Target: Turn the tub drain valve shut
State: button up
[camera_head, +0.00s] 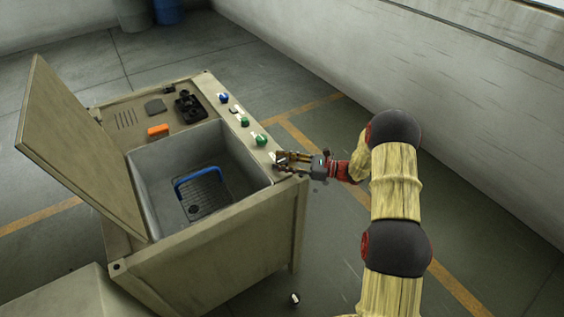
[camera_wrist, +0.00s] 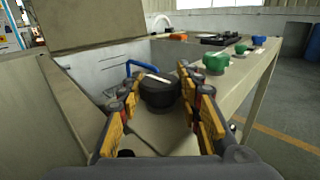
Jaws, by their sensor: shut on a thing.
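In the wrist view a round black valve knob (camera_wrist: 161,94) with a white pointer line on top sits on the tub's rim ledge. In the head view my gripper (camera_head: 282,158) is at the near right corner of the tub (camera_head: 156,187) and mostly hides the knob. No label is readable, so the knob's role as drain valve cannot be confirmed.
Green knobs (camera_head: 260,140) and a blue knob (camera_head: 223,97) line the same ledge. A raised lid (camera_head: 82,140) stands at the left. A blue-handled basket (camera_head: 206,190) lies in the tub. An orange block (camera_head: 158,131) is on the back deck.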

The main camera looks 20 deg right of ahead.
jog(key=c, duration=0.3)
jog(key=shift+t, duration=0.3)
jog(key=shift+s+a+r+m+t+h+p, duration=0.1)
jog(key=shift+m+t+h+p, duration=0.75)
jog(key=shift+m+t, duration=0.15)
jog(key=m+t+h+p, duration=0.1)
jog(key=m+t+h, duration=0.1)
jog(key=t, duration=0.1)
jog(key=shift+m+h, duration=0.3)
jog(key=shift+h, duration=0.05)
jog(key=m+t+h, duration=0.2)
jog(key=m+h, duration=0.1)
jog(key=h, duration=0.1)
jog(key=shift+t, duration=0.3)
jog(key=shift+m+t+h, duration=0.6)
jog(key=shift+m+h, duration=0.7)
jog(key=shift+h, duration=0.9)
jog(key=o, duration=1.1)
